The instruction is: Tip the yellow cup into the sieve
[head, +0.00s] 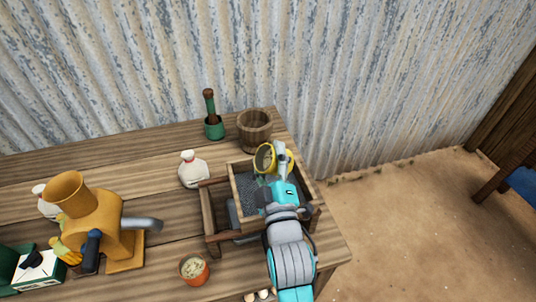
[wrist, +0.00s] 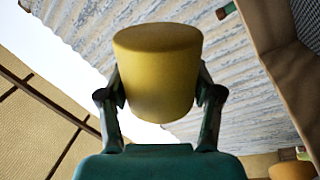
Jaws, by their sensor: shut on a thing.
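My gripper (head: 277,162) is shut on the yellow cup (head: 264,158). In the wrist view the cup (wrist: 157,75) sits between both fingers. In the head view the cup is tilted on its side with its mouth towards the left, above the back right part of the sieve. The sieve (head: 234,184) is a wooden frame with a grey mesh, set on a wooden stand on the table. My arm hides its right part. A dark mesh in a wooden frame (wrist: 282,75) also shows at the right of the wrist view. I cannot tell what the cup holds.
A terracotta pot (head: 194,269) is in front. A yellow mill (head: 110,235) stands further left. The corrugated wall is behind the table.

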